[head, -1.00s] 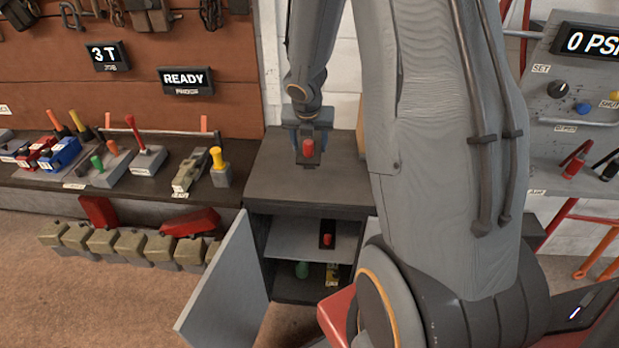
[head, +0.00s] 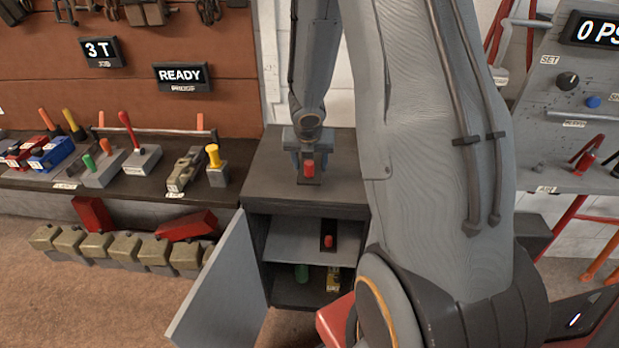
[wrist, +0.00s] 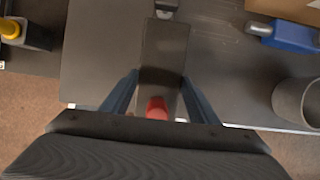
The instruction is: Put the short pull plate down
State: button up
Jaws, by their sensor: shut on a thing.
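The short pull plate, a dark flat plate with a red knob (head: 309,167), is in my gripper at the cabinet top in the head view. In the wrist view the long dark plate (wrist: 162,55) runs away from me between the two blue-grey fingers, its red knob near my palm. My gripper (head: 309,158) is shut on it; the fingers (wrist: 159,88) flank the plate. The cabinet top (head: 268,180) lies beneath. I cannot tell whether the plate touches it.
The cabinet door (head: 222,290) stands open at the left. Another dark plate with a red knob (head: 328,241) is on the shelf inside. In the wrist view a grey cup (wrist: 297,103) and a blue tool (wrist: 284,35) stand to the right. The cabinet top is bare left of the plate.

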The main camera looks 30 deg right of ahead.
jog(key=shift+f+b, duration=2.05)
jog(key=shift+f, duration=0.2)
jog(key=shift+f, duration=0.15)
jog(key=o, duration=1.7)
jog(key=shift+o, duration=0.2)
